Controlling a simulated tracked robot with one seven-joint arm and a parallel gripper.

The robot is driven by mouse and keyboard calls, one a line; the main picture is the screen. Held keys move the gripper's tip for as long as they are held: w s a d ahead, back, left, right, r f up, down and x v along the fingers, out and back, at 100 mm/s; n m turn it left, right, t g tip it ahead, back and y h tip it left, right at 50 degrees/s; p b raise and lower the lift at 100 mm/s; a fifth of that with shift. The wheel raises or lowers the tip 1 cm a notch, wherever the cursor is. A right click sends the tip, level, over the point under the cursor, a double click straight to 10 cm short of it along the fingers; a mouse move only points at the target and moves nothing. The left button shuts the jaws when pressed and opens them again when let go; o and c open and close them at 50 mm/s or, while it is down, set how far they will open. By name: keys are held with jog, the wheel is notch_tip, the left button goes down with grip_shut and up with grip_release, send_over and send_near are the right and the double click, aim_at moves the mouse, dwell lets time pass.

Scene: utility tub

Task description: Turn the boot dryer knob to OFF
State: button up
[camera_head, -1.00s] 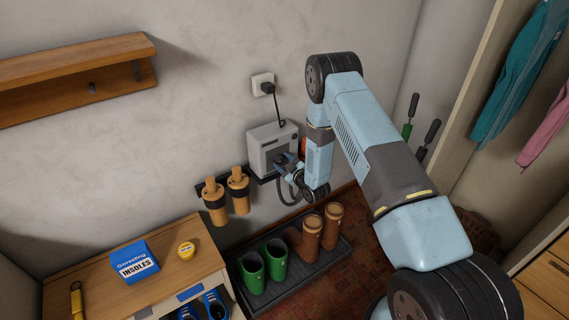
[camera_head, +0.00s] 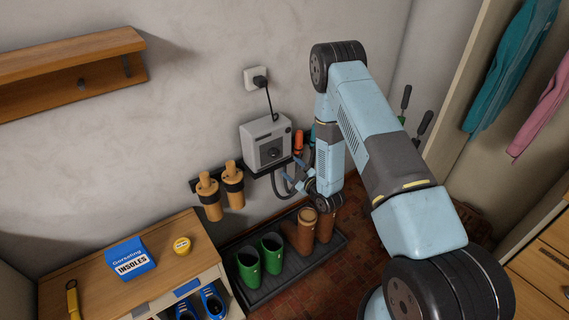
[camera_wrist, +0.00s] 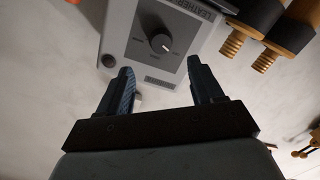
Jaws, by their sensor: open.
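The boot dryer (camera_head: 262,148) is a light grey box on the wall with a dark front panel and a round dark knob (camera_head: 273,152). In the wrist view the dryer panel (camera_wrist: 185,25) fills the top, and the knob (camera_wrist: 161,43) shows a white pointer mark toward its lower right. The small labels around it are too blurred to read. My gripper (camera_head: 294,178) is open and empty, below and right of the knob in the head view, apart from it. In the wrist view the fingertips of my gripper (camera_wrist: 158,70) are spread below the knob, one to each side.
An orange-handled item (camera_head: 298,142) is right of the dryer. Green boots (camera_head: 249,268) and brown boots (camera_head: 301,235) stand in a floor tray (camera_head: 335,258). A cabinet (camera_head: 190,232) is at left.

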jog(key=shift+v, duration=1.75)
jog(key=w+d+r+m+g+h, duration=0.1)
jog(key=w+d+r+m+h, duration=0.2)
jog(key=r, duration=1)
jog(key=w+d+r+m+g+h, duration=0.1)
jog(key=w+d+r+h, duration=0.3)
jog(key=r, duration=0.8)
jog(key=s+d+r+m+g+h, duration=0.2)
jog(key=s+d+r+m, duration=0.15)
jog(key=s+r, duration=0.6)
jog(key=s+d+r+m+g+h, duration=0.1)
jog(key=s+d+r+m+g, duration=0.3)
jog(key=s+r, duration=0.6)
jog(key=s+d+r+m, duration=0.1)
jog(key=s, duration=1)
jog(key=s+d+r+m, duration=0.1)
jog(key=s+r, duration=0.1)
jog(key=s, duration=0.9)
jog(key=shift+r+g, duration=0.25)
jog(key=shift+g, duration=0.05)
